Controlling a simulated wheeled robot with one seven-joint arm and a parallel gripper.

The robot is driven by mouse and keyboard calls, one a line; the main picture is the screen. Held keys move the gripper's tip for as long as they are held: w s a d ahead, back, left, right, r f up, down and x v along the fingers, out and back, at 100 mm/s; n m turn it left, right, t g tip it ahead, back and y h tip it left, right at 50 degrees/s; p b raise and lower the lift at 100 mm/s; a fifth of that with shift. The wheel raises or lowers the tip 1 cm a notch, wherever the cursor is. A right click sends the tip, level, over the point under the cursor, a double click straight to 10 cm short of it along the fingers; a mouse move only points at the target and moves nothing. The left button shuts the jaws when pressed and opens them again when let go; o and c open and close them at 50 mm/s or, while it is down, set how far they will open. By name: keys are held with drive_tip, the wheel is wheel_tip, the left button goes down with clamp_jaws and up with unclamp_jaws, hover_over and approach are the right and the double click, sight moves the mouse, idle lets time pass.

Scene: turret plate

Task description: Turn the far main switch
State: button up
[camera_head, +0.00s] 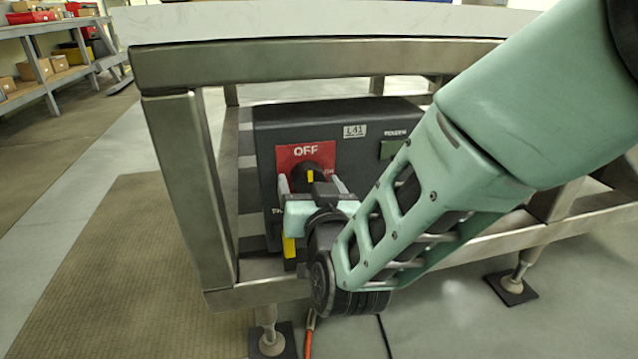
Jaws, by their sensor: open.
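The main switch (308,174) is a dark rotary knob with a yellow mark, set on a red plate (288,155) that reads OFF at the top. It is on the front of a dark grey control box (350,118) under the table. My gripper (312,182) is open in front of the box, its two grey fingers pointing at the switch, one on each side of the knob. I cannot tell whether the fingers touch the knob. My gripper and wrist hide the lower part of the red plate and much of the box's lower front.
A steel table frame (190,180) surrounds the box, with a leg at the left and a low rail beneath. An orange cable (309,335) hangs below. Shelves (45,70) stand far left. Floor at left is clear.

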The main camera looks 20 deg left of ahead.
drive_tip(key=c, duration=1)
drive_tip(key=shift+m, duration=0.3)
drive_tip(key=m+b, duration=0.2)
drive_tip(key=m, duration=0.1)
drive_tip(key=shift+f+m, duration=0.15)
drive_tip(key=shift+m, duration=0.15)
drive_tip(key=m+b, duration=0.3)
drive_tip(key=m, duration=0.2)
drive_tip(key=shift+b, duration=0.3)
drive_tip(key=m+b, duration=0.2)
drive_tip(key=m, duration=0.3)
drive_tip(key=shift+s+a+b, duration=0.1)
drive_tip(key=shift+b, duration=0.2)
drive_tip(key=shift+r+m+b, duration=0.15)
drive_tip(key=shift+m+b, duration=0.35)
drive_tip(key=shift+m, duration=0.45)
drive_tip(key=shift+r+m+b, duration=0.1)
drive_tip(key=shift+m+b, duration=0.4)
drive_tip(key=shift+m, duration=0.45)
